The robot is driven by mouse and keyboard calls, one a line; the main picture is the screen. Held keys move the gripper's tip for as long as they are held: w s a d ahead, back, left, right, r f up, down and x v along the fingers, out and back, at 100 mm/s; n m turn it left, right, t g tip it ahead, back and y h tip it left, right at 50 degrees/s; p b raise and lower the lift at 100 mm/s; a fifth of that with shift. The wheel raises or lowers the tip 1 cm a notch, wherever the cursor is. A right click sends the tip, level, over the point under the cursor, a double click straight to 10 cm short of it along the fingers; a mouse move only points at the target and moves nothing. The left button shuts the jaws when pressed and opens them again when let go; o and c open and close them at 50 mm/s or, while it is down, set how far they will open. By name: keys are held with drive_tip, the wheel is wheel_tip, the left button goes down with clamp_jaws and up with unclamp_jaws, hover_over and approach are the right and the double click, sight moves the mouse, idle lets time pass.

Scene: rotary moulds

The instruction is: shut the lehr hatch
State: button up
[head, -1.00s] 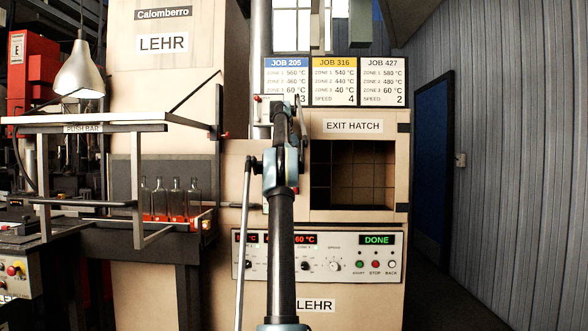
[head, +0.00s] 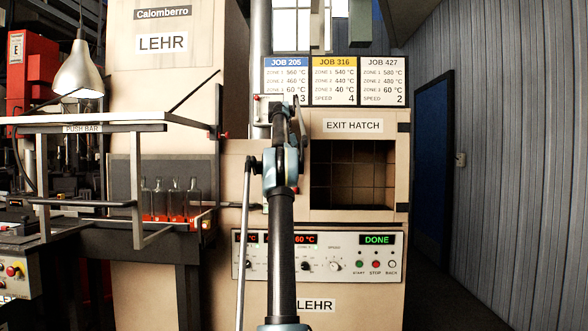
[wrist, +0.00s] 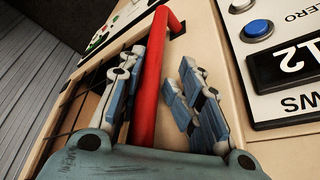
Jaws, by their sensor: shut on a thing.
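The exit hatch opening (head: 352,175) in the lehr front (head: 355,216) stands open at the right of the head view, with a dark tiled inside. The hatch's door panel cannot be made out clearly. In the wrist view, my gripper (wrist: 160,66) has its blue-grey fingers on both sides of a red bar handle (wrist: 152,85) and is shut on it. The dark grid of the opening (wrist: 88,80) shows beside the handle. In the head view my arm stands upright just left of the opening and mostly hides the gripper and the handle.
The control panel (head: 318,268) below the opening reads DONE. A white panel with a blue button (wrist: 257,28) is close to my gripper in the wrist view. Glass bottles (head: 172,199) stand at the left under the push bar frame (head: 84,129). Free floor lies at the right by the blue door (head: 433,165).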

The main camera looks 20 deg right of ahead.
drive_tip(key=shift+w+a+r, duration=0.1)
drive_tip(key=shift+a+r, duration=0.05)
drive_tip(key=s+a+r, duration=0.2)
drive_tip(key=s+a, duration=0.1)
drive_tip(key=a, duration=0.9)
drive_tip(key=shift+s+a+r, duration=0.2)
drive_tip(key=shift+s, duration=0.1)
idle(0.5)
